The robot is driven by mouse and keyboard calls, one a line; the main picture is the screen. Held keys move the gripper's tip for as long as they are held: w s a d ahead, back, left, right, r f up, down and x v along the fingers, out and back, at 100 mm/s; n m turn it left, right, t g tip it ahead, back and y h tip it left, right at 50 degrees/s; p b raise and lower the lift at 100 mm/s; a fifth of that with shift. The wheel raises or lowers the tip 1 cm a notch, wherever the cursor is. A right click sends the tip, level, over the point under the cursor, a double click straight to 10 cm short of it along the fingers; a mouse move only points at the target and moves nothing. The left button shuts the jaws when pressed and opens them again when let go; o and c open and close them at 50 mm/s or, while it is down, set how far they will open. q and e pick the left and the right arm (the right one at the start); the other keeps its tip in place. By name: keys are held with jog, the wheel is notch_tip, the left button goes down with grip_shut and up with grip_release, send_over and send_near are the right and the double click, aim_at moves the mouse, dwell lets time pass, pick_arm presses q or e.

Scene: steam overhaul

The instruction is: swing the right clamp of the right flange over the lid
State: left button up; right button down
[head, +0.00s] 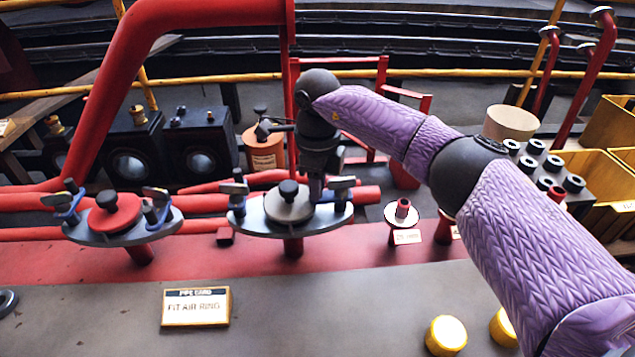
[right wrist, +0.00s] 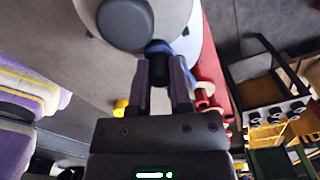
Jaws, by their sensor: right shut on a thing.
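The right flange (head: 262,228) is a grey disc on a red pipe stub. Its lid (head: 290,207) is a smaller grey disc with a black knob (head: 289,190), seated in the middle. The right clamp (head: 342,187) stands at the flange's right side, partly hidden by my gripper; the left clamp (head: 236,194) stands at the left edge. My right gripper (head: 316,194) points down beside the knob. In the right wrist view its fingers (right wrist: 160,88) are shut on the clamp's dark post (right wrist: 158,66), with blue metal beside it. My left gripper is out of view.
The left flange (head: 120,236) with a red lid (head: 114,213) and its own clamps stands to the left. A small red fitting (head: 402,211) stands to the right. A card (head: 195,306) and yellow caps (head: 446,335) lie in front. Thick red pipe (head: 118,80) arches behind.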

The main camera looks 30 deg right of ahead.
jog(key=shift+w+r+m+p, duration=0.1)
jog(key=shift+r+m+p, duration=0.1)
jog(key=shift+m+p, duration=0.15)
jog(key=shift+w+d+m, duration=0.1)
jog(key=shift+m, duration=0.15)
jog(key=shift+f, duration=0.2)
jog(key=c, duration=0.5)
grip_release()
jog(key=shift+c, duration=0.2)
jog(key=shift+r, duration=0.2)
notch_tip(320, 180, up, 9)
jog(key=p, duration=0.5)
jog(key=shift+r, duration=0.3)
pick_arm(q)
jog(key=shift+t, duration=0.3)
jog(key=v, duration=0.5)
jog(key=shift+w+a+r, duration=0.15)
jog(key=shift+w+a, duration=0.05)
